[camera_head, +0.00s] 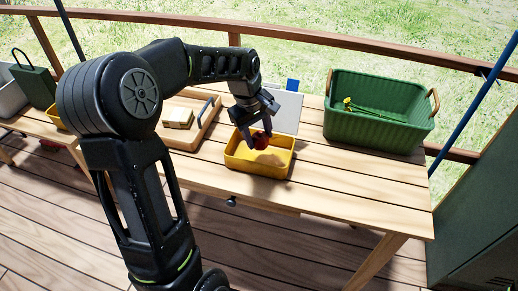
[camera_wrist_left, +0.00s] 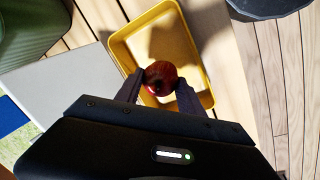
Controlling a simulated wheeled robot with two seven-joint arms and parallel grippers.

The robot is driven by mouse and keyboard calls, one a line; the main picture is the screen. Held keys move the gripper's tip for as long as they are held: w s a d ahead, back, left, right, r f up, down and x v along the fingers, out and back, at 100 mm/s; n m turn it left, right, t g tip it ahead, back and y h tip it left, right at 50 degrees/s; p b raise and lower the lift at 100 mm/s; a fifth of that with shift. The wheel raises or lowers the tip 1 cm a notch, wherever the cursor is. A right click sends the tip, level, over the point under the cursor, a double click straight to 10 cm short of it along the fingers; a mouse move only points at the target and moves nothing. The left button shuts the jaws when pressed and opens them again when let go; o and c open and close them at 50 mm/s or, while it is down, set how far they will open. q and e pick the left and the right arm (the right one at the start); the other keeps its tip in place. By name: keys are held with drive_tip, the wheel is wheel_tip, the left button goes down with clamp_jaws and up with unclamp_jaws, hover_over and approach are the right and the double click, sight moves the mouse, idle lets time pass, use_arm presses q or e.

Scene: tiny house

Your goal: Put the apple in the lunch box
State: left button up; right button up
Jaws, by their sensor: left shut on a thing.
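The red apple (camera_head: 261,142) is between the fingertips of my left gripper (camera_head: 258,137), which is shut on it. In the left wrist view the apple (camera_wrist_left: 160,76) sits between the two fingers, over the yellow lunch box (camera_wrist_left: 124,50). In the head view the yellow lunch box (camera_head: 255,165) stands open on the wooden table, with the apple over its inside. I cannot tell whether the apple touches the box floor. My right gripper is not in view.
A green basket (camera_head: 370,125) with a yellow flower stands to the right on the table (camera_head: 350,185). A wooden tray (camera_head: 182,136) is at the left, and a light grey panel (camera_head: 289,112) stands behind the lunch box. The table's front right is clear.

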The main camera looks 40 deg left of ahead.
sight(258, 148)
use_arm(q)
drive_tip(key=shift+f, duration=2.55)
drive_tip(key=shift+f, duration=0.2)
drive_tip(key=o, duration=1.4)
drive_tip(key=shift+c, duration=0.2)
drive_tip(key=shift+r, duration=0.15)
wheel_tip(258, 148, up, 12)
drive_tip(key=s, duration=0.2)
drive_tip(key=shift+a, duration=0.4)
drive_tip(key=shift+s, duration=0.1)
